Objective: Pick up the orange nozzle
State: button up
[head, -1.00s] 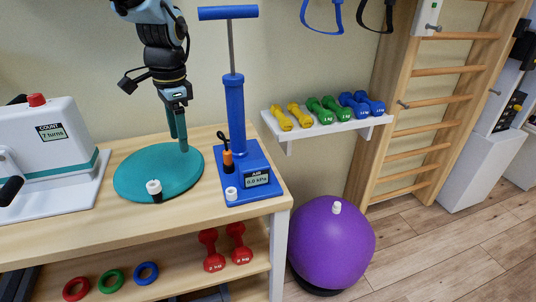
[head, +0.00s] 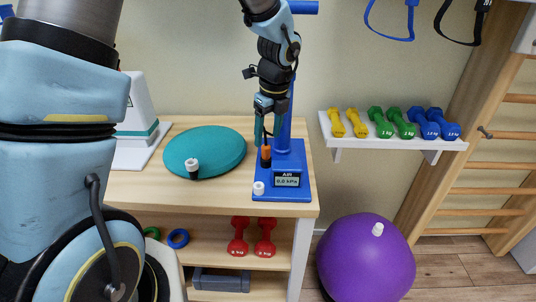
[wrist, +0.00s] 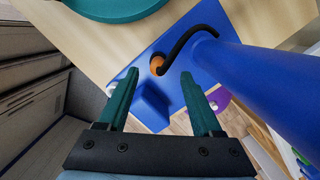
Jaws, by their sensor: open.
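The orange nozzle (head: 266,151) stands upright on the base of the blue pump (head: 293,189), left of the pump's barrel. In the wrist view the orange nozzle (wrist: 156,62) lies just past my fingertips, roughly between them, with a black hose curving from it. My gripper (head: 267,137) points down over the nozzle with its teal fingers apart. In the wrist view my gripper (wrist: 159,75) is open and nothing is held. I cannot tell whether the fingertips reach down beside the nozzle.
The pump's barrel (wrist: 245,85) stands close on the right in the wrist view. A teal disc (head: 225,145) with a black-and-white valve piece lies left on the table. A white cap (head: 258,188) sits on the pump base. A purple ball (head: 350,265) is on the floor.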

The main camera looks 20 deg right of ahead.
aim_at(266, 145)
jog(key=f, duration=0.3)
jog(key=f+p, duration=0.1)
jog(key=f, duration=0.1)
jog(key=shift+w+a, duration=0.2)
jog(key=shift+w, duration=0.05)
grip_shut()
dwell(0.4)
